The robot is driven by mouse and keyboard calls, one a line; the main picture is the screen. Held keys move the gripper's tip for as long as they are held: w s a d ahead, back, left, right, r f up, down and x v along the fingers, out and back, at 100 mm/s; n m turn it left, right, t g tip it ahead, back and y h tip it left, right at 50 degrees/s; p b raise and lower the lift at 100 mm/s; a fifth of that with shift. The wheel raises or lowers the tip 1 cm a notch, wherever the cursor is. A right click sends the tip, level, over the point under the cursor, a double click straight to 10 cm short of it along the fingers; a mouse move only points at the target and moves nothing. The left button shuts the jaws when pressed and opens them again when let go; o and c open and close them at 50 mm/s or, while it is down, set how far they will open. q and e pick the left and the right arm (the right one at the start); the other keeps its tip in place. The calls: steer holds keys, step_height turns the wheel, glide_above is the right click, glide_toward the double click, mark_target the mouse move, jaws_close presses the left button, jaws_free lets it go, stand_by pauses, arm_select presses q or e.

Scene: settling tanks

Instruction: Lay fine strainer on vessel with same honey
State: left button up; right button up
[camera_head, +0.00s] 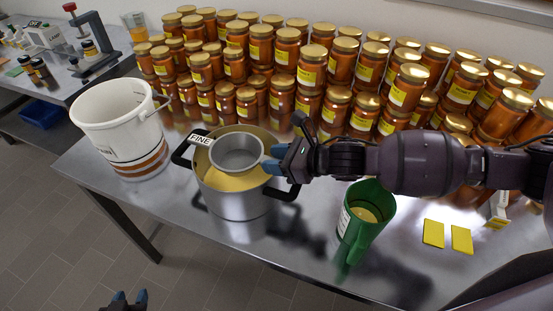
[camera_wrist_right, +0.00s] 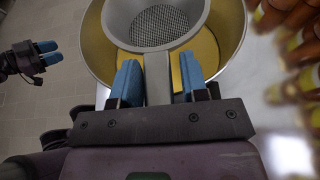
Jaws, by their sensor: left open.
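The fine strainer (camera_head: 237,152) is a grey metal bowl with a mesh bottom, inside the mouth of a steel pot (camera_head: 238,203) with black handles and yellow honey. A "FINE" tag (camera_head: 201,140) shows at the pot's left rim. I cannot tell whether the strainer rests on the pot. My right gripper (camera_head: 274,159) is at the pot's right rim. In the right wrist view its blue fingers (camera_wrist_right: 158,85) stand either side of the strainer's flat handle (camera_wrist_right: 157,78), with a thin gap showing on the right. My left gripper (camera_head: 130,298) is open and empty, low before the table.
A white bucket (camera_head: 118,118) with a brown-striped band stands left of the pot. A green jug (camera_head: 364,219) holding yellow honey stands right. Two yellow cards (camera_head: 447,236) lie further right. Stacked honey jars (camera_head: 312,67) fill the back. The front middle of the table is clear.

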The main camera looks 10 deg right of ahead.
steer(key=shift+s+d+f, duration=0.1)
steer(key=shift+s+f, duration=0.1)
steer(key=shift+f, duration=0.3)
steer(key=shift+s+f, duration=0.2)
steer(key=shift+f, duration=0.25)
steer(key=shift+w+r, duration=0.1)
steer(key=shift+r, duration=0.4)
steer(key=shift+d+r, duration=0.1)
steer(key=shift+r, duration=0.1)
steer(key=v, duration=1.1)
steer(key=shift+r, duration=0.5)
steer(key=shift+d, duration=0.15)
